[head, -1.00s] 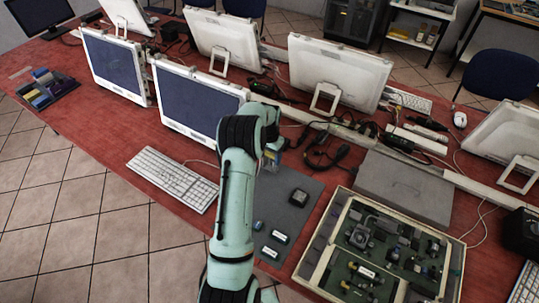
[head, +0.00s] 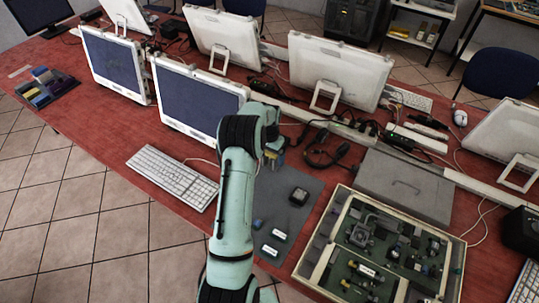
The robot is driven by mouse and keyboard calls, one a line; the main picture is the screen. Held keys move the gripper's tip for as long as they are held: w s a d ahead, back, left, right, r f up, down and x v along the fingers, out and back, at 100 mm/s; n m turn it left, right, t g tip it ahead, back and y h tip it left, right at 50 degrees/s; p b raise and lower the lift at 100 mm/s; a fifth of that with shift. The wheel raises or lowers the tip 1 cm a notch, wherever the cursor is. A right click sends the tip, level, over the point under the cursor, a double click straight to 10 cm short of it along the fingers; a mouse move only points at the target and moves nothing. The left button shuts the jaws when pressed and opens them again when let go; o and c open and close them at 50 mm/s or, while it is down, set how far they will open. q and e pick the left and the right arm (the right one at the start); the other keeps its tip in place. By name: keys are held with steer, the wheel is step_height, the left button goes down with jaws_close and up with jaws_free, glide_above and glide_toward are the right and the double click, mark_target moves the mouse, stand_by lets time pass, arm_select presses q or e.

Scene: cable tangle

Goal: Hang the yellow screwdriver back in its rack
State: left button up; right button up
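My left arm reaches up the middle of the head view, and its wrist bends over the red table. My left gripper (head: 273,155) points down just right of the wrist, above the back of a dark grey mat (head: 297,218). It is small and partly hidden by the arm, so I cannot tell whether its fingers hold anything. I cannot make out the yellow screwdriver or its rack with certainty. My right gripper is not in view.
A white keyboard (head: 172,178) lies left of my arm. A dark tray (head: 62,88) of coloured items is far left.

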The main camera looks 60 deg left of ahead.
arm_select(q)
step_height(320, 180, up, 14)
steer(key=shift+f, duration=0.25)
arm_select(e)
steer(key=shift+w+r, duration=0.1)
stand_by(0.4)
arm_select(q)
step_height(320, 180, up, 6)
steer(key=p, duration=0.3)
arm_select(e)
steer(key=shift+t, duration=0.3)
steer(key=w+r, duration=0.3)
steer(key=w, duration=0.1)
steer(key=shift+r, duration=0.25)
